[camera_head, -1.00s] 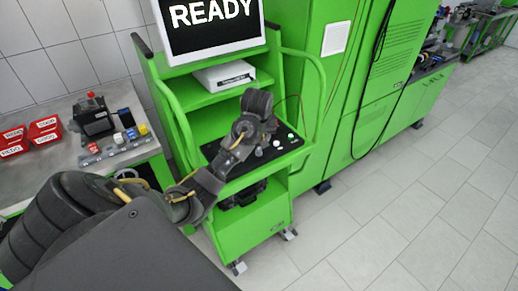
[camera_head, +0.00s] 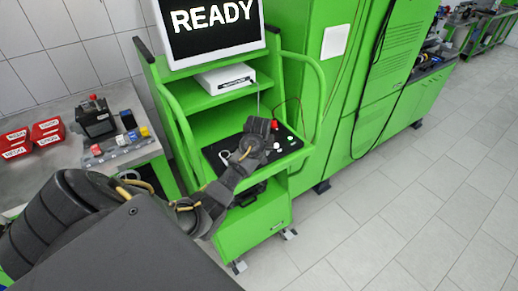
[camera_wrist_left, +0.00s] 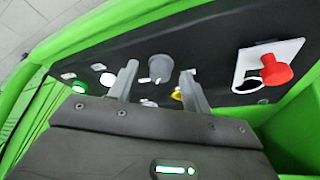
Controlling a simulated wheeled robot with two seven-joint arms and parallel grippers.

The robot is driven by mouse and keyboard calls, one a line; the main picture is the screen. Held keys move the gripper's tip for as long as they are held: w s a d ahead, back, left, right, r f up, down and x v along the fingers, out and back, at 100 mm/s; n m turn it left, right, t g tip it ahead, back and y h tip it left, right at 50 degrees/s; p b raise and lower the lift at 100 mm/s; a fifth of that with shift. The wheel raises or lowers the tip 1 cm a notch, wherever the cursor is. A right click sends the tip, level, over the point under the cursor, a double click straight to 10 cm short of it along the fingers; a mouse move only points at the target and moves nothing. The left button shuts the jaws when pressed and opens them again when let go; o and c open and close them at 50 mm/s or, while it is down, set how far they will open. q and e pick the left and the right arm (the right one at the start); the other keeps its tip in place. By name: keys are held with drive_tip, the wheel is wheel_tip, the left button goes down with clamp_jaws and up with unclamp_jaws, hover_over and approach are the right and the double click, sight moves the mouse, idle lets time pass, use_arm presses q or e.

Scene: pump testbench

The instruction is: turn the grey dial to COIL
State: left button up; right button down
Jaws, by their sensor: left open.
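The grey dial (camera_wrist_left: 161,67) is on the black control panel in the left wrist view. It appears between and just beyond the fingertips of my left gripper (camera_wrist_left: 160,70). The fingers are apart, with one on each side of the dial in the picture and nothing held. I cannot tell whether they touch it. The dial's setting and the COIL label are not readable. In the head view, my left wrist (camera_head: 252,143) hangs over the panel (camera_head: 222,160) and hides the dial. My right gripper is not in view.
A red knob (camera_wrist_left: 276,69) on a white plate stands right of the dial. A green button (camera_wrist_left: 79,87) and a white button (camera_wrist_left: 107,79) sit to its left, and a yellow part (camera_wrist_left: 177,95) is near the right finger. The screen (camera_head: 210,28) reads READY. Green rails flank the panel.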

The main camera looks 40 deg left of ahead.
use_arm(q)
drive_tip(key=shift+c, duration=0.4)
drive_tip(key=c, duration=0.9)
drive_tip(key=shift+n, duration=0.4)
drive_tip(key=n+g+y, duration=0.1)
drive_tip(key=n, duration=0.2)
drive_tip(key=shift+w+r, duration=0.1)
drive_tip(key=n+g, duration=0.1)
drive_tip(key=n, duration=0.3)
drive_tip(key=shift+w+d+n+g+y, duration=0.1)
drive_tip(key=shift+n+g+y, duration=0.2)
drive_tip(key=shift+g+y, duration=0.1)
drive_tip(key=n+g, duration=0.1)
drive_tip(key=n, duration=0.2)
drive_tip(key=shift+w, duration=0.1)
drive_tip(key=shift+w+n+g+h, duration=0.15)
drive_tip(key=shift+n+g, duration=0.3)
drive_tip(key=shift+n, duration=0.65)
drive_tip(key=shift+s+n+g+h, duration=0.15)
drive_tip(key=shift+n+g, duration=0.3)
drive_tip(key=shift+n, duration=0.65)
drive_tip(key=shift+w, duration=0.1)
